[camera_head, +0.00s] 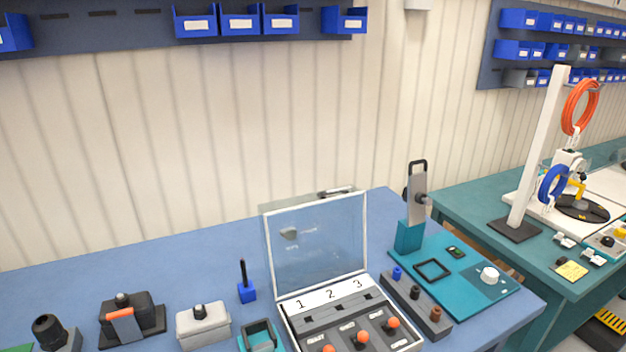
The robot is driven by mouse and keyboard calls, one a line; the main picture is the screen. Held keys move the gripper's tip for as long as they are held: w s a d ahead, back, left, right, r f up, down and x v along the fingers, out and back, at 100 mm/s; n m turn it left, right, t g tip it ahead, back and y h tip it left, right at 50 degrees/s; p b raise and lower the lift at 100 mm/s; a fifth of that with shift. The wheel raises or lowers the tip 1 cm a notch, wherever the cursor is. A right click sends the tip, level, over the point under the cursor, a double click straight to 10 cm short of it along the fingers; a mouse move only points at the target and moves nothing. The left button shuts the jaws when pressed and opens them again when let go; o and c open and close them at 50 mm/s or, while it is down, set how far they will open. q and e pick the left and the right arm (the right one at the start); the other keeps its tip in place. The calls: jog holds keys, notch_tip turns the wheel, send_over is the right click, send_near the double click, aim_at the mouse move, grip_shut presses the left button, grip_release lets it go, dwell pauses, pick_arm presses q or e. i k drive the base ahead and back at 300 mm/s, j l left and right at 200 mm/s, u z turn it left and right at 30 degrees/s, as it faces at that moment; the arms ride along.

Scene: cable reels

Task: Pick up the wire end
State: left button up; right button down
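An orange coil of cable (579,107) hangs high on a white post (540,150) at the right, over the green table. A blue coil (552,184) hangs lower, near a black round reel base (582,208) with a yellow part (577,187). I cannot make out a loose wire end on either coil at this size. Neither of my grippers is in view.
A blue table (190,260) holds a clear-lidded box numbered 1 to 3 (322,298), a teal fixture (500,291), a grey block with knobs (415,305) and several small devices at the left. The green table (470,200) stands at the right. Blue bins (240,20) hang above.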

aim_at(415, 292)
jog(key=i+l+u, duration=0.15)
jog(key=l+u, duration=0.2)
jog(key=l, duration=0.4)
jog(key=l+u, duration=0.4)
jog(key=l, duration=0.35)
